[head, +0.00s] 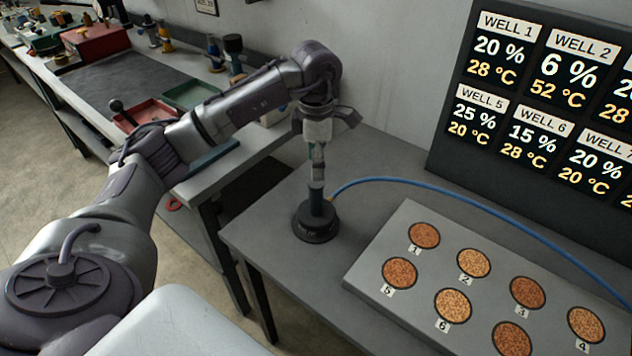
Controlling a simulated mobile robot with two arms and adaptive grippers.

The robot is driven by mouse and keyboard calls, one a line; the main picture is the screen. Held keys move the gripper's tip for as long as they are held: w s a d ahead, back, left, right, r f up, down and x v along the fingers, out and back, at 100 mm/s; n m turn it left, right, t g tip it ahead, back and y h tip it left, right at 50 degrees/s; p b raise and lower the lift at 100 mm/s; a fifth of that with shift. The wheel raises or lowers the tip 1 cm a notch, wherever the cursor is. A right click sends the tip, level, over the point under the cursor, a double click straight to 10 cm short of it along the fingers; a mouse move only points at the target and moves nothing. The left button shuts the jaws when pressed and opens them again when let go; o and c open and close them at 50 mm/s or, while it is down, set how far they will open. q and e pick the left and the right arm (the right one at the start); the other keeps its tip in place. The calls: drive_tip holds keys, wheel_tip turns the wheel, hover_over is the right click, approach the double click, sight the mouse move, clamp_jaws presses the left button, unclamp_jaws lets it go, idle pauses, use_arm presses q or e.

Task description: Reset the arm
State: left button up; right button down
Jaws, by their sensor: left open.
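My left arm reaches in from the left and bends down at the wrist over the grey table. My left gripper (317,178) points straight down and is open. I cannot tell whether the fingers touch this piece. A blue hose (440,182) starts near it and runs off to the right. My right gripper is not in view.
A grey block (390,250) with several numbered round wells of brown grains lies at the right. A dark display (455,140) with WELL readings stands behind it. At the left, a bench (130,75) holds tools and trays, including a green one (155,112). A gap separates bench and table.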

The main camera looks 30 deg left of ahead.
use_arm(q)
drive_tip(key=shift+r, duration=0.85)
